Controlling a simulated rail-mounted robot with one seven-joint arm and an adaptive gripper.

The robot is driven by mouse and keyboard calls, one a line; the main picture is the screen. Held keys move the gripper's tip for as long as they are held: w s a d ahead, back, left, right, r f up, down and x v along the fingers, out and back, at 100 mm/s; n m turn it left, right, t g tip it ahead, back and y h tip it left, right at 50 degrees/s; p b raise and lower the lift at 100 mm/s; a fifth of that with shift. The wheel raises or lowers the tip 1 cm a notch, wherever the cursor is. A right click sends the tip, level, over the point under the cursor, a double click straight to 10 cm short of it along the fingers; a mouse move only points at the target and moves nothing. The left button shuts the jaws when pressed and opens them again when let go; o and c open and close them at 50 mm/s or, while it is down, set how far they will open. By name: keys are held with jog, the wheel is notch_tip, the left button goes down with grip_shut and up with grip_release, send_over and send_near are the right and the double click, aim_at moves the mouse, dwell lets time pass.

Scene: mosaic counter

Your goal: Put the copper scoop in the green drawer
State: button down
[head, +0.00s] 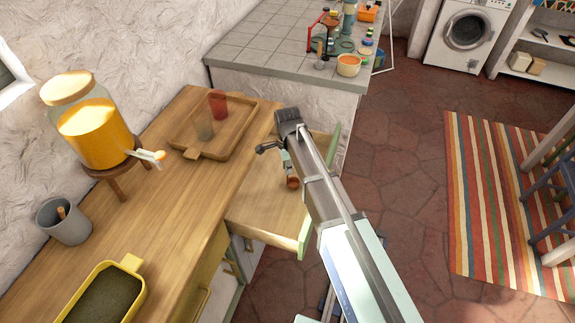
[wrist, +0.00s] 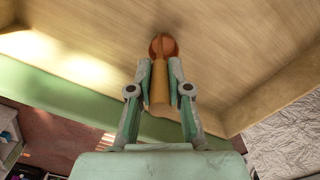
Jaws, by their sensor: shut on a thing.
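The copper scoop (head: 292,182) has a round copper bowl and a light wooden handle, which shows in the wrist view (wrist: 160,94). My gripper (wrist: 160,75) is shut on the handle, one finger on each side, with the bowl beyond the fingertips. The green drawer (head: 304,236) is pulled open, with a green front and a bare wooden floor. The scoop and gripper are over the drawer's inside, within its walls. I cannot tell whether the scoop touches the floor. My arm hides part of the drawer in the head view.
On the wooden counter are a wooden tray (head: 244,145) with two cups, a juice dispenser (head: 95,135), a grey pot (head: 64,226) and a yellow tray (head: 132,264). A tiled counter (head: 262,46) with bottles and bowls stands behind the drawer.

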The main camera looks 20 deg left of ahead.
jog(key=shift+f, duration=0.15)
jog(key=c, duration=1.1)
grip_release()
notch_tip(320, 180, up, 12)
jog(key=b, duration=0.3)
jog(key=shift+r+b, duration=0.2)
jog(key=shift+b, duration=0.1)
